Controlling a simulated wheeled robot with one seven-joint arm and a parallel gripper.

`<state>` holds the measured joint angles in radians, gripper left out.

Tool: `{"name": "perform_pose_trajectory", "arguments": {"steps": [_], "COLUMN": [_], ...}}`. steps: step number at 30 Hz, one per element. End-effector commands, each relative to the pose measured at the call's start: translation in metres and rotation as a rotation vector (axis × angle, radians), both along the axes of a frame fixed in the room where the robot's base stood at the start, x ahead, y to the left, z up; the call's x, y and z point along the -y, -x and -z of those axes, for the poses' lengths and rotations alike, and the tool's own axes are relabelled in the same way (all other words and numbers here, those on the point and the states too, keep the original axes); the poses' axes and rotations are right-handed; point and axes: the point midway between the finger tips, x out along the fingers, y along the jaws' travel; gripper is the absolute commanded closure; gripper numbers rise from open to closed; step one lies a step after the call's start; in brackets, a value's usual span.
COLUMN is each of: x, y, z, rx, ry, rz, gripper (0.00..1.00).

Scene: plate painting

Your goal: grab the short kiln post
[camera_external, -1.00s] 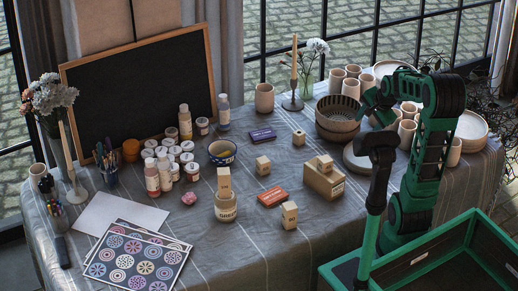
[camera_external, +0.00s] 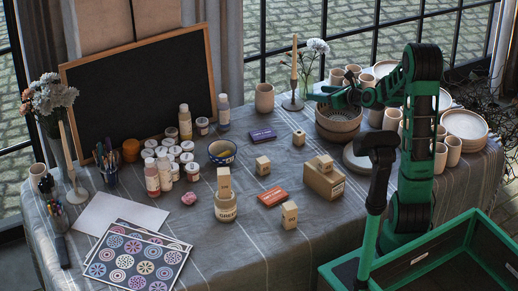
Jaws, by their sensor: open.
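Several small pale blocks that look like kiln posts are on the table. One cube-like block (camera_external: 263,166) stands alone in the middle. Another block (camera_external: 289,215) with a dark label stands nearer the front. A third (camera_external: 325,163) sits on top of a cardboard box (camera_external: 324,182). A taller block (camera_external: 224,181) stands upright on or in a labelled jar (camera_external: 226,208). The labels are too small to read surely, so I cannot tell which is the short post. My gripper (camera_external: 318,94) is open and empty, in front of the stacked bowls' rim, well above and behind the blocks.
Stacked bowls (camera_external: 338,122) stand just below my gripper. A candle holder (camera_external: 293,103) and flower vase are close behind it. An orange box (camera_external: 272,197) and a purple box (camera_external: 263,135) lie among the blocks. A blue bowl (camera_external: 222,153) stands left.

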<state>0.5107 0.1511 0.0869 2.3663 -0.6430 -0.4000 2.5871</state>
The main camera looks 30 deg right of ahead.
Motion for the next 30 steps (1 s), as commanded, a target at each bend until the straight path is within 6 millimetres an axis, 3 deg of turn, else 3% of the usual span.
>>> {"name": "perform_pose_trajectory", "arguments": {"steps": [1, 13, 21, 24, 30], "x": [0.000, 0.000, 0.000, 0.000, -0.001], "y": [0.001, 0.002, 0.002, 0.002, -0.001], "z": [0.013, 0.085, 0.155, 0.172, 0.187], "rx": [-0.010, -0.012, -0.014, -0.012, -0.008], "ry": [0.001, 0.005, 0.004, 0.006, 0.011], "rz": [-0.002, -0.001, -0.003, -0.003, -0.005], "gripper": [0.50, 0.50, 0.50, 0.50, 0.50]}}
